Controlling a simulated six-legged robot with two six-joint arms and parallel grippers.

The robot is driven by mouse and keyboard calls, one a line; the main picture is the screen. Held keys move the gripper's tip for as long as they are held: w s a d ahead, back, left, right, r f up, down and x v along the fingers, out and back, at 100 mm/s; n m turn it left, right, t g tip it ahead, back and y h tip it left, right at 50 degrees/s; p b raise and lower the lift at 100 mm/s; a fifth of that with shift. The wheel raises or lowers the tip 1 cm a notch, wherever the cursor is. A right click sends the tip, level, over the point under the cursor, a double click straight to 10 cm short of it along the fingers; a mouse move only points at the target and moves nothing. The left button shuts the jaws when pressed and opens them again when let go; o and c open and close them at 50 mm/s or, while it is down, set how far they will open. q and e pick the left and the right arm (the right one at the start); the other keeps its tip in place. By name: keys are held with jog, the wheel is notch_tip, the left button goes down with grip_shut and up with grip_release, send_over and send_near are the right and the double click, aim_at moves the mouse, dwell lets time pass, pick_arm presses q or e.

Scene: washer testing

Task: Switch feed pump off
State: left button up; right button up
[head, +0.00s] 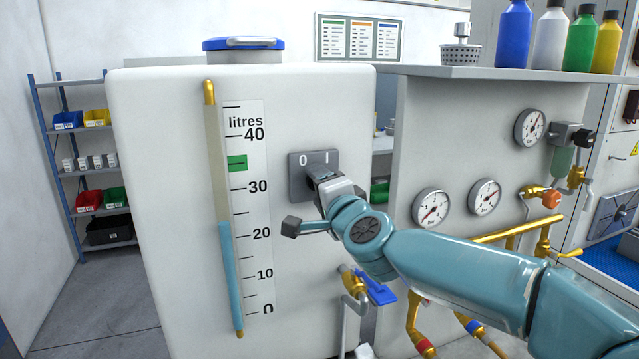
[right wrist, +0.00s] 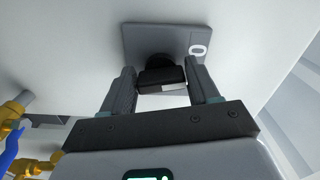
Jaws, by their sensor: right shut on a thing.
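The feed pump switch is a grey plate (head: 301,160) marked 0 on the left and I on the right, on the front of the white tank (head: 160,200). Its black knob (right wrist: 160,76) shows in the right wrist view, with a white mark on its lower right edge. My right gripper (head: 319,178) is at the plate and is shut on the knob, one finger on each side. In the head view the gripper hides the knob. The right wrist view shows the plate (right wrist: 138,36) and its 0. My left gripper is not in view.
A sight tube (head: 228,260) beside a litre scale shows blue liquid to a little above 20. A brass valve with a blue handle (head: 376,290) sits below my right wrist. Pressure gauges (head: 431,207) and brass pipes (head: 500,231) are to the right.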

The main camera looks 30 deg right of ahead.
jog(key=shift+f+n+p, duration=0.2)
jog(key=shift+n+p, duration=0.05)
jog(key=shift+n, duration=0.6)
jog(key=shift+f+n+p, duration=0.15)
jog(key=shift+n+p, duration=0.05)
jog(key=shift+n, duration=0.65)
jog(key=o, duration=0.9)
jog(key=shift+o, duration=0.3)
jog(key=shift+s+r, duration=0.15)
jog(key=shift+s, duration=0.05)
jog(key=v, duration=1.6)
jog(key=shift+p, duration=0.45)
